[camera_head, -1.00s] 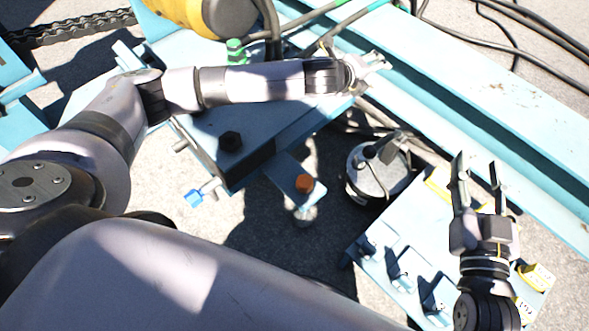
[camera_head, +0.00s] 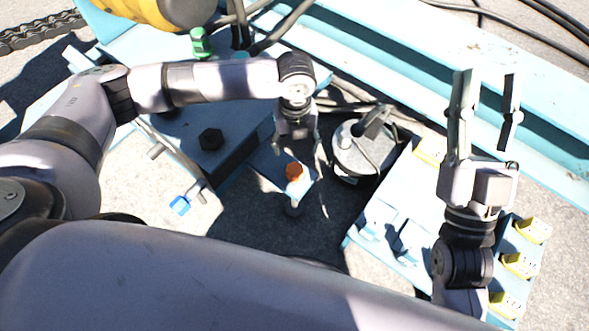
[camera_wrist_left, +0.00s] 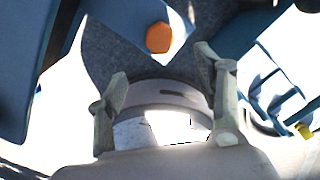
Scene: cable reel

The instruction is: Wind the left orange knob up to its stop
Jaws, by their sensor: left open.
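One orange knob (camera_head: 294,172) sits on a light blue bracket (camera_head: 268,165) at the middle of the head view. It also shows in the left wrist view (camera_wrist_left: 159,37), as a faceted orange cap beyond the fingers. My left gripper (camera_head: 298,148) is open and empty, just behind the knob in the head view. Its fingers point down toward it, apart from it. In the left wrist view the two spread fingers (camera_wrist_left: 168,85) have nothing between them. My right gripper (camera_head: 487,105) is open and empty, above the panel at the right. I see no second orange knob.
A round grey metal device (camera_head: 362,155) stands close to the right of my left gripper. Yellow labelled blocks (camera_head: 518,266) sit at the lower right. Cables run behind.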

